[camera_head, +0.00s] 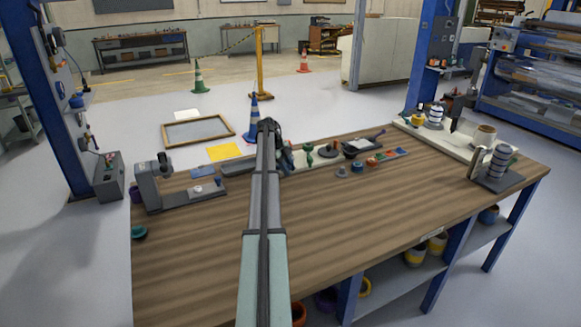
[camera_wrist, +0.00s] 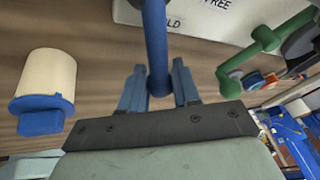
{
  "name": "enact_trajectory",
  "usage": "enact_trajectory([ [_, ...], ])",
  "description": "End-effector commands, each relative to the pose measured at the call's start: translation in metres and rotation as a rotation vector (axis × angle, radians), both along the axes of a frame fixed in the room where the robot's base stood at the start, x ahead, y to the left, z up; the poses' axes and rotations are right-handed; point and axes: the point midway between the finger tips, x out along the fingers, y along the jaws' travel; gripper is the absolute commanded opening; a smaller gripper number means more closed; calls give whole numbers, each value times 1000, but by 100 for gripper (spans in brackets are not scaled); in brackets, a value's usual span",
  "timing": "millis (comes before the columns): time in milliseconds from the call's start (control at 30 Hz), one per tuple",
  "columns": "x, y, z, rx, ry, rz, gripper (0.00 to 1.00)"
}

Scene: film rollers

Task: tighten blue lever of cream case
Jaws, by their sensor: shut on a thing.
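The blue lever (camera_wrist: 154,35) runs down from the top of the wrist view between the two blue fingers of my gripper (camera_wrist: 158,80). My gripper is shut on the lever. Behind it is a pale, cream-white case (camera_wrist: 215,22) with printed words, "FREE" and a partly hidden word ending in "LD". The lever's upper end is cut off by the frame edge, so its pivot is out of sight. In the head view my arm reaches to the bench's far edge and hides the lever and most of what is around it.
A cream cylinder on a blue base (camera_wrist: 45,78) stands left of my gripper. A green lever (camera_wrist: 255,45) is close on the right. The wooden bench (camera_head: 370,215) is clear in front. A grey fixture (camera_head: 153,188) stands left, and small parts (camera_head: 375,160) lie right of my arm.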

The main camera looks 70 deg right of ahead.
Motion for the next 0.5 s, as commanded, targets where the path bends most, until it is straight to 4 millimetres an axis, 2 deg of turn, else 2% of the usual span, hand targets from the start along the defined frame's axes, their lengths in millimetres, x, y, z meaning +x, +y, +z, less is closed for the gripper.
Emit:
enact_trajectory([
  [200,6,9,0,1,1,-155,0],
  [500,11,17,0,0,-1,-278,0],
])
